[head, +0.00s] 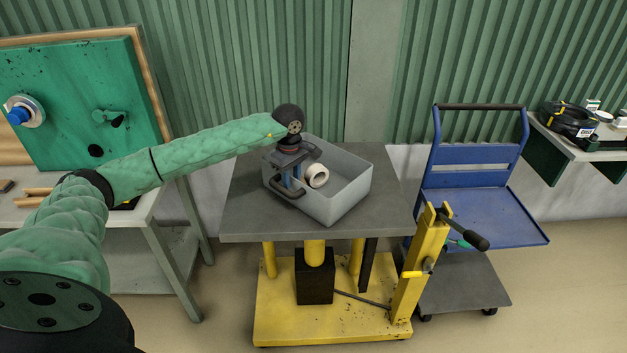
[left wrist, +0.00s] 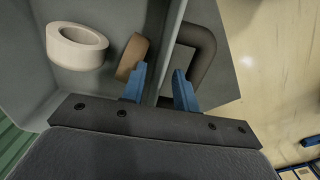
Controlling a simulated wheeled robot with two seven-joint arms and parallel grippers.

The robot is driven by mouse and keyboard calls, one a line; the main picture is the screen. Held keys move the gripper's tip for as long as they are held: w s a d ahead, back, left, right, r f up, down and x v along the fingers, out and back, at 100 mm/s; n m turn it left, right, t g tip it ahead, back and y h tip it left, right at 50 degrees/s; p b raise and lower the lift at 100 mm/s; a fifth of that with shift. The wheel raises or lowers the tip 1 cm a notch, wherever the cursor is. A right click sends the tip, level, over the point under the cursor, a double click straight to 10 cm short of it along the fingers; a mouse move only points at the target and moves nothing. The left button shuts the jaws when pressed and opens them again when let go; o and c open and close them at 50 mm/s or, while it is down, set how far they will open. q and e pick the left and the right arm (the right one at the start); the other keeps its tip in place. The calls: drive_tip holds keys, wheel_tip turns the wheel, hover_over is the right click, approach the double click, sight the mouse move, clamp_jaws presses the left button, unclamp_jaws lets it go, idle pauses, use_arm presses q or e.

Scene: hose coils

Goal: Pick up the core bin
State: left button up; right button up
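The core bin is a grey open-topped box (head: 347,205) on the lift table in the head view. A dark loop handle (head: 288,190) sits on its near left side. The handle (left wrist: 207,62) and the bin's wall (left wrist: 166,62) also show in the left wrist view. Inside lie a white ring-shaped core (left wrist: 76,46) and a brown core (left wrist: 131,57). My left gripper (head: 291,183) is at the handle side of the bin. In the left wrist view its blue fingers (left wrist: 158,80) stand apart, one on each side of the wall; contact cannot be told. My right gripper is out of view.
The bin stands on a grey tabletop (head: 252,218) over a yellow lift base (head: 330,322). A blue cart (head: 475,200) stands to the right. A bench with a green panel (head: 80,90) is at left.

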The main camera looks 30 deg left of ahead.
use_arm(q)
clamp_jaws()
drive_tip(key=shift+r, duration=0.1)
idle(1.3)
